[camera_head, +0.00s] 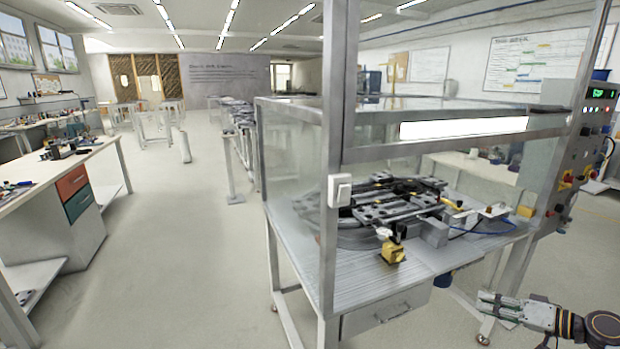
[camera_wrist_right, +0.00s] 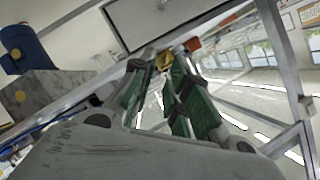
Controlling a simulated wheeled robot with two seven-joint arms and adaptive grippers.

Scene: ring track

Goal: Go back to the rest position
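My right gripper (camera_head: 484,303) is at the lower right in the head view, beside the front right of the ring track station and below its tabletop level. It points left. In the right wrist view its two green-padded fingers (camera_wrist_right: 166,68) stand apart with a gap between them. A small yellow thing (camera_wrist_right: 164,60) shows at the tips; it appears to be beyond them, and nothing held is visible in the head view. My left gripper is in neither view. The ring track (camera_head: 385,205) with its dark rails and plates lies on the station's tabletop (camera_head: 372,282).
A metal post (camera_head: 335,120) with a white switch (camera_head: 340,190) stands at the station's front corner. A control panel (camera_head: 590,130) is at the right. A workbench with drawers (camera_head: 75,195) stands at the left. The floor (camera_head: 205,230) between them is clear.

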